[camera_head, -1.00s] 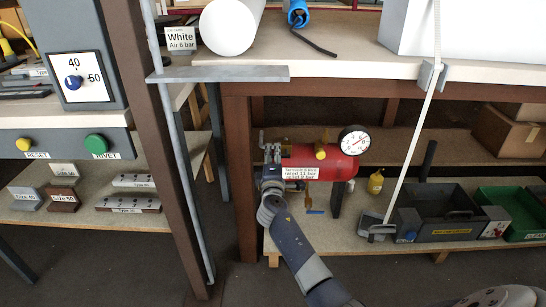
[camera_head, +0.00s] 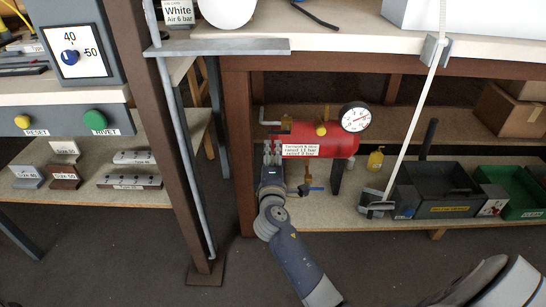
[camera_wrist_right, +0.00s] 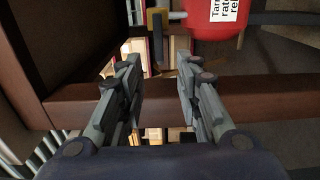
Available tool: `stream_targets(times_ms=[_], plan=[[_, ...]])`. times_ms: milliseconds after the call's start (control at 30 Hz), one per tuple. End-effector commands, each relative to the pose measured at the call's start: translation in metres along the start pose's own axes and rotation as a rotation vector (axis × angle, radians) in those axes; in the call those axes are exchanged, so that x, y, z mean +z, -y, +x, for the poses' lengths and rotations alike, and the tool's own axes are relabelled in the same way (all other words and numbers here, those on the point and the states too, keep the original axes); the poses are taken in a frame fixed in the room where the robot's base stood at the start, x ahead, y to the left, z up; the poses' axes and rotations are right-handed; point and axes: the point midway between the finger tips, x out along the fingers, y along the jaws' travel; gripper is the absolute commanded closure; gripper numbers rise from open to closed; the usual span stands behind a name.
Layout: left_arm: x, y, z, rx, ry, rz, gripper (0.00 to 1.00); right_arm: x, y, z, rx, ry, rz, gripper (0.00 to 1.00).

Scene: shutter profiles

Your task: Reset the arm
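My right arm reaches up from the bottom of the head view. Its gripper (camera_head: 272,155) is in front of the left end of the red air tank (camera_head: 330,140), by the brown table leg. In the right wrist view the two fingers (camera_wrist_right: 160,88) stand apart with nothing between them. The tank's lower part (camera_wrist_right: 208,22) shows beyond and above the fingers, apart from them. The tank carries a round gauge (camera_head: 355,117), a yellow knob (camera_head: 321,129) and a white label. My left gripper does not show.
The lower shelf holds a small yellow bottle (camera_head: 375,158), a dark bin (camera_head: 437,190) and a green bin (camera_head: 512,199). A brown post (camera_head: 160,130) stands left of the arm. A panel with a RESET button (camera_head: 23,122) and a RIVET button (camera_head: 95,120) is at the left.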

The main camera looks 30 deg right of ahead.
Motion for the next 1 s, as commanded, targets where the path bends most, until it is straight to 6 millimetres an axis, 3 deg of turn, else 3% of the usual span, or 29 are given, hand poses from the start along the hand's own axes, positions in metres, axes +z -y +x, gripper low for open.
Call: stream_targets(times_ms=[200,733,867,1000], plan=[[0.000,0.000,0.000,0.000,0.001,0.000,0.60,0.001,-0.001,-0.012,0.000,0.002,0.000,0.68],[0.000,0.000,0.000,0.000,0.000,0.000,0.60,-0.002,-0.001,-0.013,0.002,-0.009,0.008,0.68],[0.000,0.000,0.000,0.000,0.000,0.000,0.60,-0.026,-0.009,-0.025,0.019,-0.120,0.090,0.68],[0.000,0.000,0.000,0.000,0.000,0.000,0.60,-0.079,-0.038,-0.067,0.062,-0.392,0.311,0.68]])
